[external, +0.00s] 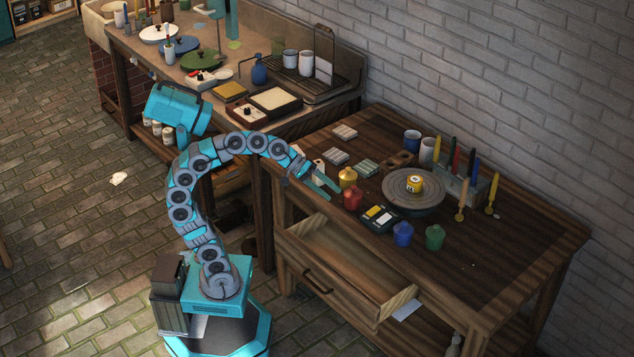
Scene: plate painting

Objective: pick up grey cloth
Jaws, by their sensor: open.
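Three small folded, cloth-like pieces lie on the dark wooden table: a striped grey-green one (368,168), a pale grey one (337,157) and a pale grey striped one (344,131). I cannot tell for certain which is the grey cloth. My gripper (334,193) is open and empty at the table's left edge, tilted downward. It is in front of the folded pieces, close to the yellow pot (348,177) and the red pot (352,198). A crumpled whitish thing (119,178) lies on the floor at the left.
Blue (402,234) and green (435,237) pots and a paint box (380,218) stand at the front. Brushes line the back. The drawer (345,272) below is pulled open. The table's right front is mostly clear.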

